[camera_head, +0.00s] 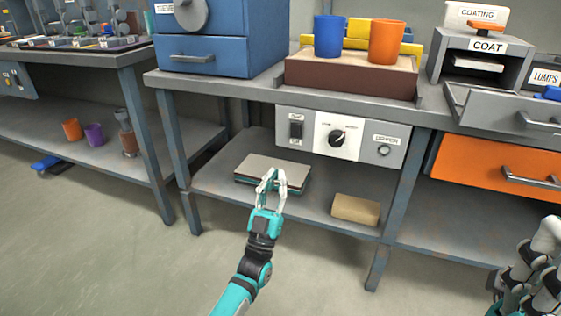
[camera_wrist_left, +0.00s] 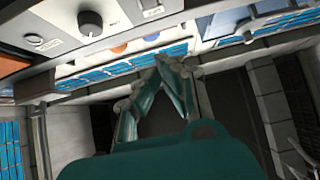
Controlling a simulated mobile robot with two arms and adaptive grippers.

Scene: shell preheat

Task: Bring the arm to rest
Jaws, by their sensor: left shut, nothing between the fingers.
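My left gripper (camera_head: 272,183) is in front of the middle workbench, below the control panel. Its fingertips overlap the near edge of a flat grey plate-like stack (camera_head: 262,168) on the lower shelf. I cannot tell whether they touch it. In the left wrist view the two fingers (camera_wrist_left: 172,62) come together at the tips with nothing between them. My right arm (camera_head: 535,270) shows only in part at the lower right, and its fingertips are not clear.
The control panel (camera_head: 340,138) with a black knob hangs under the bench top. A blue cup (camera_head: 329,37) and an orange cup (camera_head: 386,42) stand above. The open floor (camera_head: 120,255) at left is clear.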

